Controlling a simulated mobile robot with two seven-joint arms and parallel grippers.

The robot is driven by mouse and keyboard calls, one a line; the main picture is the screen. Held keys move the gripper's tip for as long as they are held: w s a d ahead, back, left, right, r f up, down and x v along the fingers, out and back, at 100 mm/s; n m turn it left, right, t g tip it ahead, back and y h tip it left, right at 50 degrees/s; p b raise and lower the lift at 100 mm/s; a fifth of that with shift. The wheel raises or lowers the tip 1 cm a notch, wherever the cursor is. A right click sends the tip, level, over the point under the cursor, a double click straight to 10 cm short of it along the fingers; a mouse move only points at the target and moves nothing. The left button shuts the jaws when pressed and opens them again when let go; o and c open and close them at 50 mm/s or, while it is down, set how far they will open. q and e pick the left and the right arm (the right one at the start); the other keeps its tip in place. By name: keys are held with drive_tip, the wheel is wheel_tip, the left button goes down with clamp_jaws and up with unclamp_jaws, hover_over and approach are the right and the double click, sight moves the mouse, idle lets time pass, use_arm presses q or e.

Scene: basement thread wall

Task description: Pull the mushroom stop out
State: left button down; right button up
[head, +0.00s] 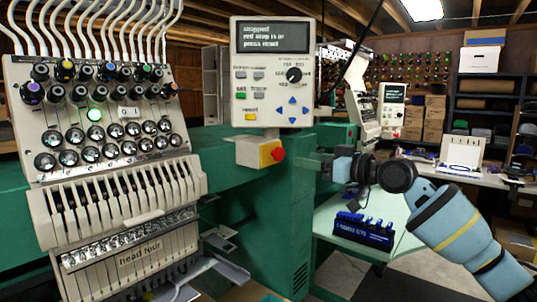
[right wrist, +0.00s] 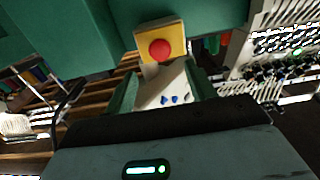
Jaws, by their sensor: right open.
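The red mushroom stop (head: 277,153) sits on a yellow plate (head: 267,155) on a small box below the control panel (head: 272,75). In the right wrist view the red stop (right wrist: 160,49) shows whole on its yellow plate (right wrist: 146,32), beyond the fingertips. My right gripper (head: 308,165) is open and empty, just right of the stop in the head view, with its fingers pointing left toward it. A gap shows between fingers and stop. The panel's screen (head: 271,36) reads "stopped", "red stop is in", "press reset". My left gripper is not in view.
A green machine beam (head: 228,170) runs behind the stop. The embroidery head (head: 110,150) stands at left. A blue rack (head: 363,230) lies on the pale green table (head: 395,215) below my right arm. A yellow button (head: 250,117) is on the panel's lower left.

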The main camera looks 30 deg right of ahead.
sight(281, 153)
drive_tip(key=x, duration=0.3)
drive_tip(key=p+x, duration=0.1)
drive_tip(key=x, duration=0.2)
drive_tip(key=shift+w+a+r, duration=0.1)
drive_tip(key=shift+w+r, duration=0.15)
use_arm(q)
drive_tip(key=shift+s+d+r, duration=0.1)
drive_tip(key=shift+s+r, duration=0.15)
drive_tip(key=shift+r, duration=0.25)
use_arm(e)
drive_tip(key=shift+w+a+f, duration=0.1)
drive_tip(key=shift+w+a, duration=0.15)
drive_tip(key=shift+w, duration=0.25)
drive_tip(key=shift+c, duration=0.4)
